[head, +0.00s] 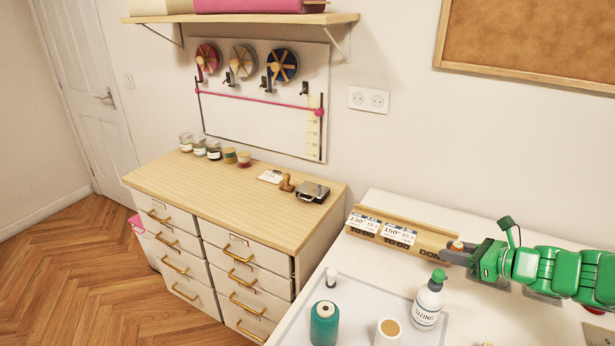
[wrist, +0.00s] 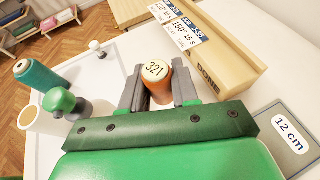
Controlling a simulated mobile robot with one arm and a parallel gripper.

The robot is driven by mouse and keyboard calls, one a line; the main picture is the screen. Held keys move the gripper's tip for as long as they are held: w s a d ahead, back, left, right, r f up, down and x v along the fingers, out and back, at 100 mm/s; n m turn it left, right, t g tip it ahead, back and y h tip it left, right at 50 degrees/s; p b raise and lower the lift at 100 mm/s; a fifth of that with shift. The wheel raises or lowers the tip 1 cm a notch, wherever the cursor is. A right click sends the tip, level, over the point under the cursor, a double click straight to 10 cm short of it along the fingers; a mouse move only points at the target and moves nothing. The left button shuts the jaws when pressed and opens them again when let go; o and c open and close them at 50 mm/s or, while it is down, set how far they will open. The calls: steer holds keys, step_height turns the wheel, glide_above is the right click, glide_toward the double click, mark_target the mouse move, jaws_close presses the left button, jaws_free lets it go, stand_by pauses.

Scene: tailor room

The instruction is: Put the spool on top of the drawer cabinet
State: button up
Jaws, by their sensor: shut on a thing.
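My gripper (wrist: 160,88) is shut on an orange spool (wrist: 158,86) with a cream top marked 321. In the head view my gripper (head: 468,248) is above the white table, by the end of the wooden holder, and only a small part of the spool (head: 456,245) shows at its fingertips. I cannot tell whether the spool touches the table. The drawer cabinet (head: 225,207) stands at the left of the table against the wall. It has a light wooden top and white drawers with brass handles.
Jars (head: 199,147), a stamp (head: 287,183) and a dark metal box (head: 313,191) stand along the cabinet top's back; its front is clear. On the table are a teal spool (head: 324,325), a white bottle (head: 428,304) and the wooden holder (head: 400,235). A shelf (head: 250,18) hangs above.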

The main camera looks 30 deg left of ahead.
steer(key=s+a+f+n+g, duration=0.15)
steer(key=s+a, duration=0.25)
steer(key=a, duration=1.5)
steer(key=s+a+r+n+g, duration=0.1)
steer(key=s+a+n+g, duration=0.2)
steer(key=a, duration=1.6)
glide_above(288, 236)
steer(key=shift+m+y, duration=0.3)
steer(key=shift+m, duration=0.05)
steer(key=f, duration=0.9)
steer(key=shift+s+d+f, duration=0.2)
steer(key=shift+f, duration=0.1)
steer(key=shift+w+a+f, duration=0.25)
steer(key=shift+f, duration=1.7)
steer(key=shift+f, duration=0.15)
steer(key=o, duration=1)
